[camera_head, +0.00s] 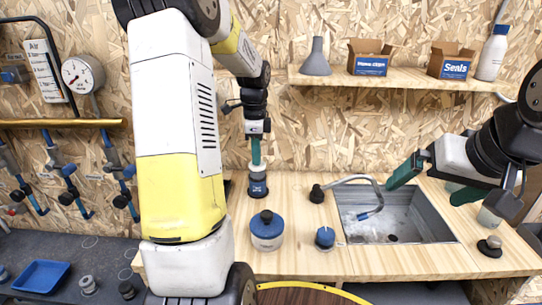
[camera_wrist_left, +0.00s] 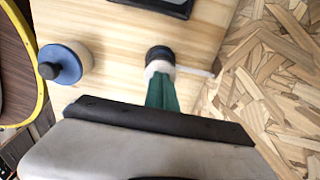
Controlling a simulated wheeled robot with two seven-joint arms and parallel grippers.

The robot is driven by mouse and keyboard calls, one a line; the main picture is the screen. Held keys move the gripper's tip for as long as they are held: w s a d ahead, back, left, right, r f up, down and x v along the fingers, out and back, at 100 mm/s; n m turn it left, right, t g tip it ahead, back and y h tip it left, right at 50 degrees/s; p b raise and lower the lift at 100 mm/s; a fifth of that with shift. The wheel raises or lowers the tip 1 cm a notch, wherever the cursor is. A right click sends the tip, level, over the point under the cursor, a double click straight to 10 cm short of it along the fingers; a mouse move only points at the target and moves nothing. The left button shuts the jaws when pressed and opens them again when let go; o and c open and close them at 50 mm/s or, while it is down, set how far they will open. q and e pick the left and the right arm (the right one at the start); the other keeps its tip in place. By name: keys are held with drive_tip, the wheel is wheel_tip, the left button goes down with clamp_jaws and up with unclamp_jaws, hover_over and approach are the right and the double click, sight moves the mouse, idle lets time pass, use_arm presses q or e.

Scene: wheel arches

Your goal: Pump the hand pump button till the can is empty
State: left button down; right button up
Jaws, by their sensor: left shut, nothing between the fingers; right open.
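A small can with a dark top and a blue label (camera_head: 258,188) stands on the wooden counter near the back wall, and I take it for the hand pump. My left gripper (camera_head: 256,163) is shut and empty, pointing down directly over its top. In the left wrist view the green fingertips of my left gripper (camera_wrist_left: 160,82) are at the pump's pale and black head (camera_wrist_left: 158,56), and a pale spout sticks out to the right. I cannot tell whether the tips touch it. My right gripper (camera_head: 432,184) is open and empty above the sink.
A blue-lidded jar (camera_head: 267,232) and a small blue-topped pot (camera_head: 325,238) stand in front of the pump. A sink (camera_head: 392,226) with a curved tap lies to the right. A shelf (camera_head: 400,80) holds a funnel, two boxes and a bottle. A blue tray (camera_head: 41,277) is lower left.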

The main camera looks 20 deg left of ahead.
use_arm(q)
drive_tip(key=shift+r, duration=0.8)
wheel_tip(320, 180, up, 6)
idle(0.9)
drive_tip(key=s+d+r+n+t, duration=0.1)
drive_tip(key=s+d+n+t, duration=0.1)
drive_tip(key=s, duration=0.5)
drive_tip(key=s+d+r+n+t+h, duration=0.1)
drive_tip(key=s+d+r+n+t, duration=0.1)
drive_tip(key=s+d+n, duration=0.3)
drive_tip(key=s+d+r+n+t+h, duration=0.1)
drive_tip(key=s+d+r+n+t, duration=0.1)
drive_tip(key=s+d+n, duration=0.2)
drive_tip(key=s+n, duration=0.3)
drive_tip(key=s, duration=0.3)
drive_tip(key=shift+s+r, duration=0.2)
drive_tip(key=shift+s, duration=0.15)
